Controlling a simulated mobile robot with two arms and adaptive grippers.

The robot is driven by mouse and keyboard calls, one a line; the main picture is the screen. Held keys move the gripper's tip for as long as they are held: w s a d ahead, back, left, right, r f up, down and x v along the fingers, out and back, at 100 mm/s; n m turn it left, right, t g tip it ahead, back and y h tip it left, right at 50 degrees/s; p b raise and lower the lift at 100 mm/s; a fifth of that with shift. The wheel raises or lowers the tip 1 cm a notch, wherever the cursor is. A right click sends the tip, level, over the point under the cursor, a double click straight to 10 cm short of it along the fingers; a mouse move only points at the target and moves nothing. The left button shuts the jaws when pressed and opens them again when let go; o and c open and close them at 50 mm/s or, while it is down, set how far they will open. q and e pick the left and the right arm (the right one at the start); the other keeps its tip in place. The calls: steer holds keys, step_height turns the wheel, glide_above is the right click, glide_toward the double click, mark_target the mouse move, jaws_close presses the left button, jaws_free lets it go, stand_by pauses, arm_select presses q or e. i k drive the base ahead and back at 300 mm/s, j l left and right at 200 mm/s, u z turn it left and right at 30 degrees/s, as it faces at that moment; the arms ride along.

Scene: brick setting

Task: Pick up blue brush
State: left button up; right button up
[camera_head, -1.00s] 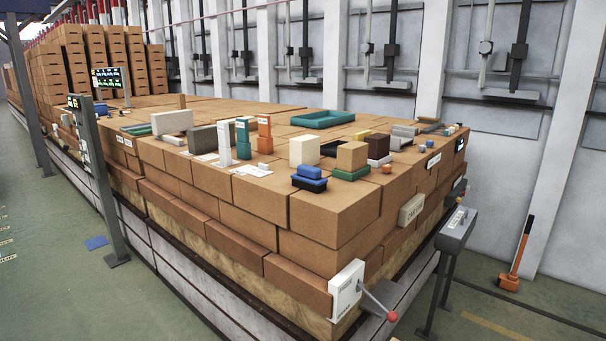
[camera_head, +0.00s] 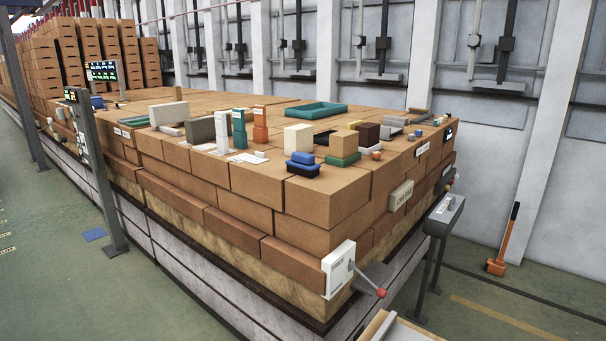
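A small blue-topped object with a dark lower part (camera_head: 302,164), which may be the blue brush, sits on the top of the brick stack near its front edge. It is too small for me to make out bristles. Neither of my grippers is in view.
Around it stand a cream block (camera_head: 298,138), a tan block (camera_head: 344,144), a dark brown block (camera_head: 368,134) and an orange upright piece (camera_head: 260,124). A green tray (camera_head: 316,111) lies behind. A red-knobbed lever (camera_head: 380,292) juts from the front corner.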

mark_target(300, 164)
steer(key=k+l+z, duration=0.1)
steer(key=k+z, duration=0.35)
steer(key=k+l+z, duration=0.3)
steer(key=k+z, duration=0.15)
steer(key=i+j, duration=0.15)
steer(key=j, duration=0.2)
steer(key=i+j+z, duration=0.15)
steer(key=j, duration=0.15)
steer(key=i+j, duration=0.15)
steer(key=j, duration=0.2)
steer(key=i+j+z, duration=0.1)
steer(key=j, duration=0.25)
steer(key=i+j+z, duration=0.1)
steer(key=j, duration=0.25)
steer(key=i+j, duration=0.2)
steer(key=j, duration=0.2)
steer(key=z, duration=0.05)
